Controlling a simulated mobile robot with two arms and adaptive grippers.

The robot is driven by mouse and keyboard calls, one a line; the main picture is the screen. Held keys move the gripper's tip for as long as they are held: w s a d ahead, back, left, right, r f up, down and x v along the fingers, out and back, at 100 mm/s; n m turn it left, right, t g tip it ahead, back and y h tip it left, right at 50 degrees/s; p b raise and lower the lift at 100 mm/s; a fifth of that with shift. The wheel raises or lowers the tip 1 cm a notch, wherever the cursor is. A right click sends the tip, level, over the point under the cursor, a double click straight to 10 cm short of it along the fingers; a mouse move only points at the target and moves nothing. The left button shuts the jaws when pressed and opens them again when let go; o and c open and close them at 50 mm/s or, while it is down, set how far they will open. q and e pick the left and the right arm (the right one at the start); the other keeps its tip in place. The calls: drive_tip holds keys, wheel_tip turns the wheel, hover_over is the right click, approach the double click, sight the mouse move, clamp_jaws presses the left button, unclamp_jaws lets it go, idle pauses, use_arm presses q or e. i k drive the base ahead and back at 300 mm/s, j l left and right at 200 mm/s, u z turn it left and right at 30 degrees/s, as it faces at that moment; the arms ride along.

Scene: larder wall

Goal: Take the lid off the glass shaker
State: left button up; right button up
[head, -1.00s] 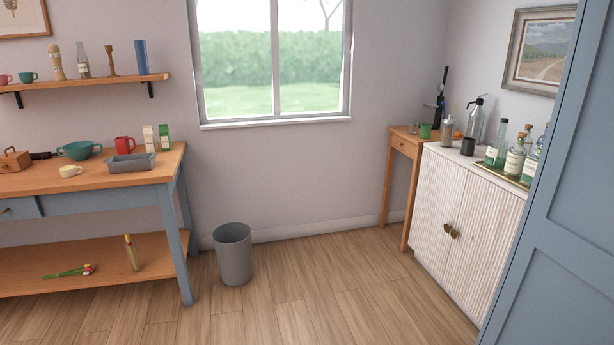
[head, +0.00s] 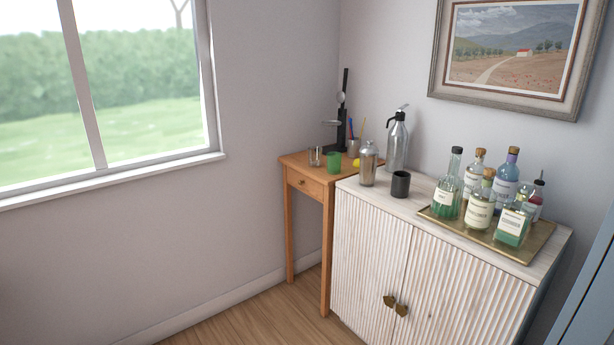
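A shaker (head: 368,168) stands upright on the white ribbed cabinet (head: 375,255), near its left end in the head view. Its body looks greyish and shiny, and a rounded lid (head: 369,147) sits on top of it. I cannot tell from here whether the body is glass. Neither of my grippers shows in the head view.
A dark cup (head: 401,184) and a siphon bottle (head: 397,142) stand close to the shaker. A brass tray (head: 525,253) with several bottles fills the cabinet's right. A wooden side table (head: 307,178) holds a green cup (head: 333,161), a glass (head: 314,156) and a black stand (head: 342,125).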

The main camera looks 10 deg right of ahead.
sight(367, 164)
drive_tip(key=i+j+z, duration=0.15)
drive_tip(key=i, duration=0.35)
drive_tip(key=i+j+z, duration=0.15)
drive_tip(key=i, duration=0.4)
drive_tip(key=i+j+z, duration=0.15)
drive_tip(key=i, duration=0.35)
